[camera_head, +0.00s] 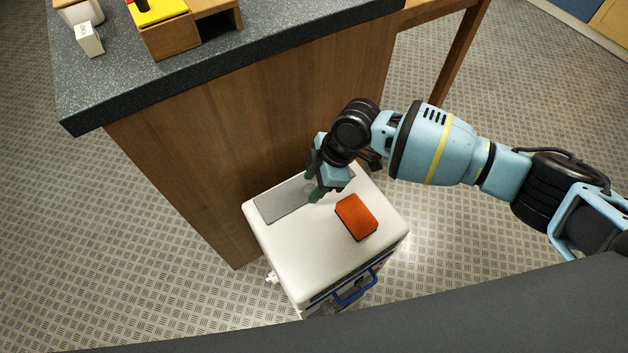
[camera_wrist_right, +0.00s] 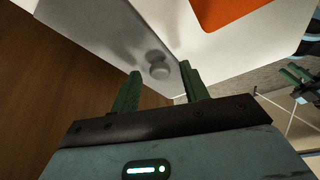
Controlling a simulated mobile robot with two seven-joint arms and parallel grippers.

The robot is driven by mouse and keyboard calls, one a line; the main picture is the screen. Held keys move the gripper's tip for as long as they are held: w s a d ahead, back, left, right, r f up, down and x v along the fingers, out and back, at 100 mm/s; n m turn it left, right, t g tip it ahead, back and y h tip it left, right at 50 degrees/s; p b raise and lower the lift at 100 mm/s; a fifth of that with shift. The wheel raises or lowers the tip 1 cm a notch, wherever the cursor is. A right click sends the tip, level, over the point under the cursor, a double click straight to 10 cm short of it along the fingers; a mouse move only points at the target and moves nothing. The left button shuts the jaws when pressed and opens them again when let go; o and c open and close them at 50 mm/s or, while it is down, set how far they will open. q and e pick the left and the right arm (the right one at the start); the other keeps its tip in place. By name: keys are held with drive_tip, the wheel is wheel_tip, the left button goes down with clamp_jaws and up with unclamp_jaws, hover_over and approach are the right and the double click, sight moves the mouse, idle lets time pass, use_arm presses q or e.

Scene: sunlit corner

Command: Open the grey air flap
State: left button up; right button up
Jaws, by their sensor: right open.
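The grey air flap (camera_head: 280,203) lies flat on the top of a white box-shaped unit (camera_head: 300,262). In the right wrist view the flap (camera_wrist_right: 95,25) fills the upper left and carries a small round grey knob (camera_wrist_right: 157,66) near its end. My right gripper (camera_head: 313,194) is over the flap's right part, pointing down and hiding some of it. In its wrist view the green fingers (camera_wrist_right: 160,76) are apart, with the knob in line with the gap between them. I cannot tell whether they touch it. My left gripper is not in view.
An orange block (camera_head: 356,217) lies on the unit's top, right of the flap. A blue handle (camera_head: 354,288) is on the unit's front. A wooden counter (camera_head: 210,140) with a dark speckled top stands close behind. Open metal floor lies left and right.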

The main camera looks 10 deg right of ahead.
drive_tip(key=shift+c, duration=0.4)
clamp_jaws()
